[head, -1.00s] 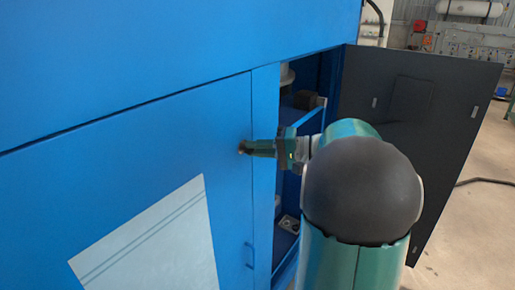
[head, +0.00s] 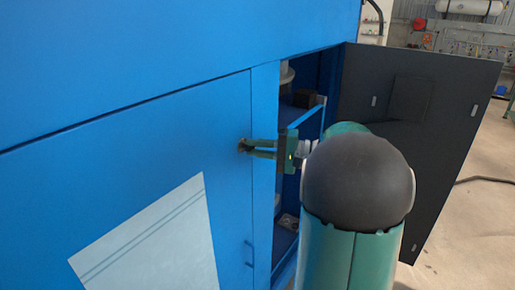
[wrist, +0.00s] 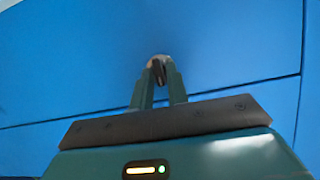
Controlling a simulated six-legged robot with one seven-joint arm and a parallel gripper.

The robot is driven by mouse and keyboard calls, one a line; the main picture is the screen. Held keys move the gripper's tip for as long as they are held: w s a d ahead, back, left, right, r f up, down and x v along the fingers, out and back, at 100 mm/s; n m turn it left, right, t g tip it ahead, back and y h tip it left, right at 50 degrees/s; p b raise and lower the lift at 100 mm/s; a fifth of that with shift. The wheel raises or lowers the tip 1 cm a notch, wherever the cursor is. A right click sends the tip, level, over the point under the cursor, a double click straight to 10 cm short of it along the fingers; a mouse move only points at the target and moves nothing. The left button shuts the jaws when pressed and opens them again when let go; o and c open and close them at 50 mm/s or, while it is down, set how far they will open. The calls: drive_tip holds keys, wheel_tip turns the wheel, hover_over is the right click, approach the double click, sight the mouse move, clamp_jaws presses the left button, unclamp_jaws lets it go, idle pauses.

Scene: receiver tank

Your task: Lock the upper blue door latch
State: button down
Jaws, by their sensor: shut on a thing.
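The upper latch is a small dark fitting (head: 243,146) on the blue door (head: 130,150), near the door's right edge. In the wrist view the latch (wrist: 157,64) shows as a small dark piece with a pale rim between the fingertips. My gripper (head: 248,149) reaches it from the right, and its green fingers are shut on the latch. In the wrist view my gripper (wrist: 158,72) points at the blue panel. The fingertips hide much of the latch, so its exact turn is hard to tell.
A dark grey door (head: 430,110) stands open at the right, beside an open cabinet with shelves (head: 306,150). A pale sheet (head: 150,240) is on the blue door. Bare floor (head: 470,215) lies at the right.

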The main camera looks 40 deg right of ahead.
drive_tip(key=c, duration=1.5)
unclamp_jaws()
drive_tip(key=shift+c, duration=0.2)
drive_tip(key=v, duration=1.4)
drive_tip(key=shift+a, duration=0.15)
drive_tip(key=w+a+f+n+g+h, duration=0.2)
drive_tip(key=a+g, duration=0.5)
drive_tip(key=a, duration=1.2)
drive_tip(key=s+a+f+n+h, duration=0.3)
drive_tip(key=s+a+n+h, duration=0.1)
drive_tip(key=a, duration=0.3)
drive_tip(key=s+a+f+n+h, duration=0.3)
drive_tip(key=s+a+f+h, duration=0.1)
drive_tip(key=s+a+h, duration=0.2)
drive_tip(key=shift+s+a+n+g, duration=0.4)
drive_tip(key=shift+s+a, duration=0.1)
drive_tip(key=shift+a, duration=0.05)
